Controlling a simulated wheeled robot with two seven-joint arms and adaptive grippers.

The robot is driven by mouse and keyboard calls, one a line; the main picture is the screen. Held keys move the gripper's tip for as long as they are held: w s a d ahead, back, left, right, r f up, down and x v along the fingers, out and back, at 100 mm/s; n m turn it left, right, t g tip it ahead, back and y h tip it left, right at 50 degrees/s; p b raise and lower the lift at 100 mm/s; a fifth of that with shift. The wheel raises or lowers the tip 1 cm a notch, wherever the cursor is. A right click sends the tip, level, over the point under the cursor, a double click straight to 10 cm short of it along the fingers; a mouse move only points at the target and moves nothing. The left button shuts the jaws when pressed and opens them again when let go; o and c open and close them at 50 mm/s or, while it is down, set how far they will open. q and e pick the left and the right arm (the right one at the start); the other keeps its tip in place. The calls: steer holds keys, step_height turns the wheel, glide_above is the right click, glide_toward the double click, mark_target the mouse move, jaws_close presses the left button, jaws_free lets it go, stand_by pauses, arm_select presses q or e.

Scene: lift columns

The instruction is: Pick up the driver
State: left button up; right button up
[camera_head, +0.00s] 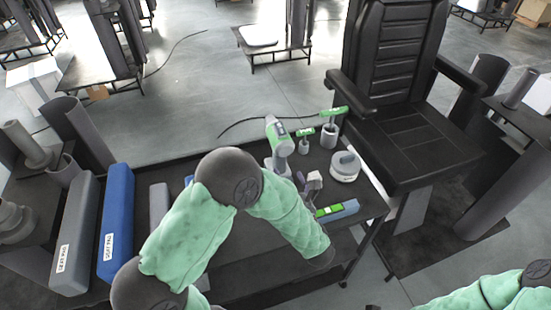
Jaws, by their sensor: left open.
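The driver (278,138), a green and pale grey power tool, stands upright on the dark table behind my left arm. My left gripper (310,184) shows only in part past the green forearm, as small grey finger parts. It is open and lies to the right of and nearer than the driver, apart from it, with nothing seen between the fingers. The forearm hides much of the gripper. My right arm shows only at the bottom right corner, and its gripper is out of view.
Two green-topped tools in grey holders (330,133), a round white and grey item (345,166) and a blue-green box (337,210) surround the driver's right side. A blue block (117,220) and grey block (75,235) lie left. A black chair (405,135) stands behind right.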

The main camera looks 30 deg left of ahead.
mark_target(279, 162)
arm_select(q)
steer(key=x, duration=0.2)
steer(key=b+x, duration=0.1)
steer(key=x, duration=0.3)
steer(key=shift+w+d+r, duration=0.15)
steer(key=shift+w+r, duration=0.05)
steer(key=shift+r, duration=0.05)
steer(key=b+x, duration=0.2)
steer(key=x, duration=0.2)
steer(key=shift+w, duration=0.4)
steer(key=shift+w+a+b, duration=0.2)
steer(key=shift+a+b, duration=0.1)
steer(key=shift+a, duration=0.05)
steer(key=shift+r, duration=0.1)
steer(key=c, duration=1.4)
steer(key=shift+r, duration=0.1)
jaws_close()
steer(key=shift+r, duration=0.1)
